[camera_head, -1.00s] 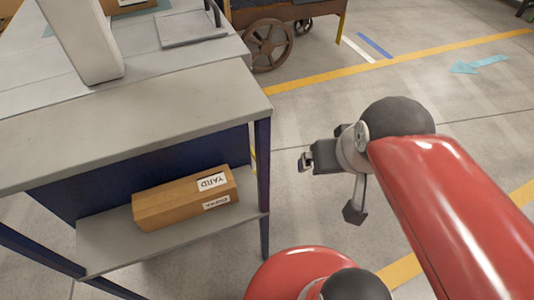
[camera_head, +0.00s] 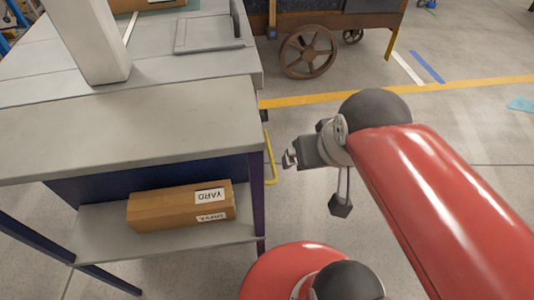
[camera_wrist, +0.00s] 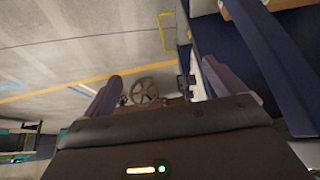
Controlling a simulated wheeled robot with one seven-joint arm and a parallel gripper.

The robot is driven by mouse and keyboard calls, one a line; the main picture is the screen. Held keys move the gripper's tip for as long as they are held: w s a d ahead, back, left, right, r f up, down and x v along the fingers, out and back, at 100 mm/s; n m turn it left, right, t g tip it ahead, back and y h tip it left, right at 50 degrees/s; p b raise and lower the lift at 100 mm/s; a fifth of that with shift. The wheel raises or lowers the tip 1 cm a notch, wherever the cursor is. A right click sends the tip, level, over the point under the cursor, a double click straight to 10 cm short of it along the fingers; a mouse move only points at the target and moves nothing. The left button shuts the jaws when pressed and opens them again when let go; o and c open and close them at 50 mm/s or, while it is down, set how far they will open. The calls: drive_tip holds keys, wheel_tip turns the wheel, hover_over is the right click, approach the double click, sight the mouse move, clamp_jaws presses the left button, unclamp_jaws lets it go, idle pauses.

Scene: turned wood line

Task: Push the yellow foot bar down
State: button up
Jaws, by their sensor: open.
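The yellow foot bar (camera_head: 270,158) shows in the head view as a thin bent bar beside the right side of the bench, just past its blue front leg. In the wrist view the yellow bar (camera_wrist: 163,30) shows at the top middle, beside the blue frame. My gripper (camera_head: 288,160) is close to the right of the bar in the head view, apart from it as far as I can tell. In the wrist view its two fingers (camera_wrist: 157,88) are spread with nothing between them.
The grey-topped bench (camera_head: 130,125) fills the left, with a cardboard box (camera_head: 180,206) on its lower shelf (camera_head: 95,232). A wheeled wooden cart (camera_head: 350,22) stands behind.

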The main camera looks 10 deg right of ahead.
drive_tip(key=shift+c, duration=0.4)
clamp_jaws()
idle(1.4)
